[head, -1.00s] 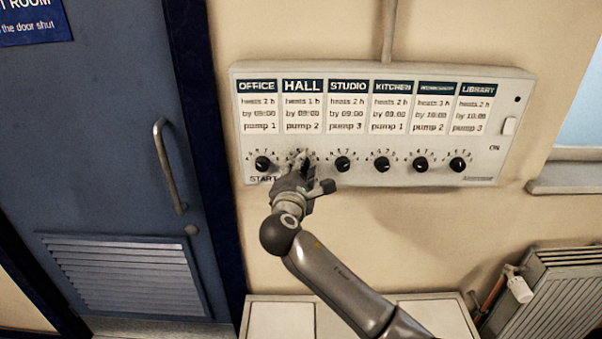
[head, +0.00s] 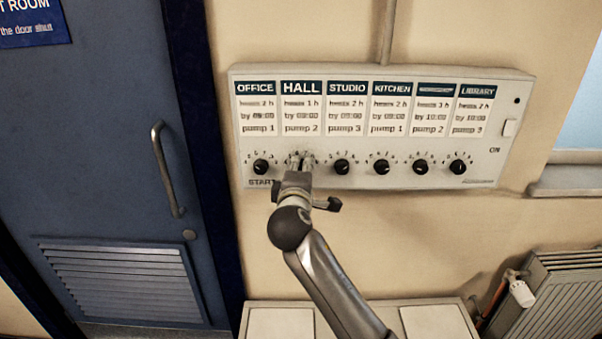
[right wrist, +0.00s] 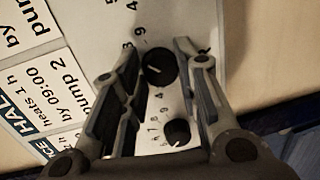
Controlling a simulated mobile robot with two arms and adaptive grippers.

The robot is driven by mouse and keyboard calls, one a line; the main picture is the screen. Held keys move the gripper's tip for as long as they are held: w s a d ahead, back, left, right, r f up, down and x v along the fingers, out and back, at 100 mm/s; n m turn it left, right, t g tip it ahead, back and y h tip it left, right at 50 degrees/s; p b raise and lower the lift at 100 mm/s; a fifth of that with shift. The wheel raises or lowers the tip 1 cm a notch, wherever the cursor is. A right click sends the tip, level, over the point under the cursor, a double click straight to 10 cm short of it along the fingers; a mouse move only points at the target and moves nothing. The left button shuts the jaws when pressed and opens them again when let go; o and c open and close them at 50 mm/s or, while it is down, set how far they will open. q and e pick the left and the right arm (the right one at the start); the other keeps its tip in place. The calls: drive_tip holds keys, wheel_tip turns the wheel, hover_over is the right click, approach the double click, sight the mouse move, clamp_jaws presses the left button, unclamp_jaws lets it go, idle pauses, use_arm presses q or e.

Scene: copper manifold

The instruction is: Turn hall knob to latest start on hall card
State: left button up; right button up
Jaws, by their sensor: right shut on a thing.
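The hall card (head: 302,107) is under the HALL heading on the white panel and reads "heats 1 h, by 09:00, pump 2"; it also shows sideways in the right wrist view (right wrist: 48,88). The hall knob (right wrist: 160,68) is a round black knob with a pale pointer mark, set in a ring of printed numbers. My right gripper (head: 299,162) is at the hall dial and mostly hides that knob in the head view. In the right wrist view my right gripper (right wrist: 163,55) has a finger on each side of the knob, shut on it. My left gripper is not in view.
The office knob (head: 261,167) is close on the left and the studio knob (head: 342,167) on the right. More knobs and cards continue rightward. A switch (head: 509,128) marked ON is at the panel's right end. A blue door (head: 110,130) is at left, a radiator (head: 565,290) lower right.

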idle(0.4)
drive_tip(key=o, duration=1)
drive_tip(key=shift+o, duration=0.2)
drive_tip(key=s+r, duration=0.1)
drive_tip(key=s, duration=1)
drive_tip(key=shift+s+a+r, duration=0.3)
drive_tip(key=shift+s+a, duration=0.1)
drive_tip(key=shift+a, duration=0.05)
